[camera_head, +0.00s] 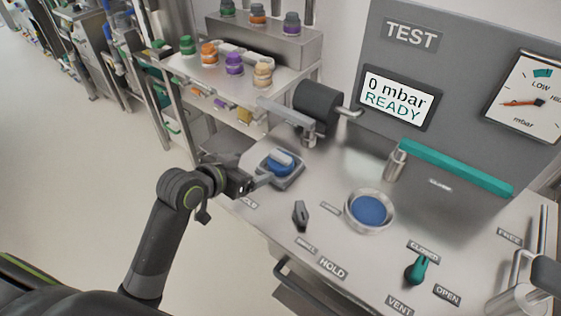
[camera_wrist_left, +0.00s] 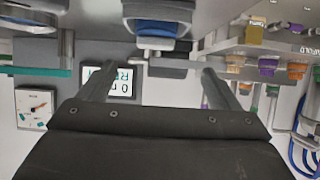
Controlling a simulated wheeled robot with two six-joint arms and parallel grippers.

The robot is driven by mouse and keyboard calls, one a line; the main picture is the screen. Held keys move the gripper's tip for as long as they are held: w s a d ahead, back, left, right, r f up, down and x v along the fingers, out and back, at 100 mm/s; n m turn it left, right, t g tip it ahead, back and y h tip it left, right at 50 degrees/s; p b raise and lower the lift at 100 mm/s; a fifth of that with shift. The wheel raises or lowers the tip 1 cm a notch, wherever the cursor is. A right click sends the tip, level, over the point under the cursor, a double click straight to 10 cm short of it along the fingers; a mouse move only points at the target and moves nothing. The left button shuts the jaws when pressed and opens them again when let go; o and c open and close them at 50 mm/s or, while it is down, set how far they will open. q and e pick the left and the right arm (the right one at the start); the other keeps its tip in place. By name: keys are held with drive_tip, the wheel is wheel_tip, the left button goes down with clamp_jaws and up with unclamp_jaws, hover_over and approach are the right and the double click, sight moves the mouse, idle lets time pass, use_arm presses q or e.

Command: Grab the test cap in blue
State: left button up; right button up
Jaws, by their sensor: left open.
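The blue test cap (camera_head: 280,164) sits in a grey holder (camera_head: 292,180) at the left end of the bench, with a pale bar-shaped grip on top. In the left wrist view the blue cap (camera_wrist_left: 157,28) shows at the top, ahead of the fingers and roughly between their lines. My left gripper (camera_head: 257,180) is open, close beside the cap on its left. Whether a finger touches the cap or holder is not clear. Nothing shows between the fingers (camera_wrist_left: 155,78).
A round port (camera_head: 369,211) with a blue inside, a dark knob (camera_head: 300,215) and a teal valve handle (camera_head: 417,268) stand on the bench. A dark cylinder clamp (camera_head: 317,105) stands behind the cap. The panel display (camera_head: 397,97) reads 0 mbar READY. A shelf of coloured caps (camera_head: 234,64) stands behind.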

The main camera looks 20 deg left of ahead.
sight(279, 157)
use_arm(q)
drive_tip(key=x, duration=0.7)
drive_tip(key=shift+w, duration=0.2)
drive_tip(key=w, duration=0.1)
drive_tip(key=w+d+f+p, duration=0.1)
drive_tip(key=w+d, duration=0.1)
drive_tip(key=w, duration=0.1)
drive_tip(key=shift+d+f+p, duration=0.2)
drive_tip(key=shift+f+p, duration=0.1)
drive_tip(key=shift+w+f, duration=0.25)
drive_tip(key=shift+c, duration=0.5)
drive_tip(key=c, duration=1)
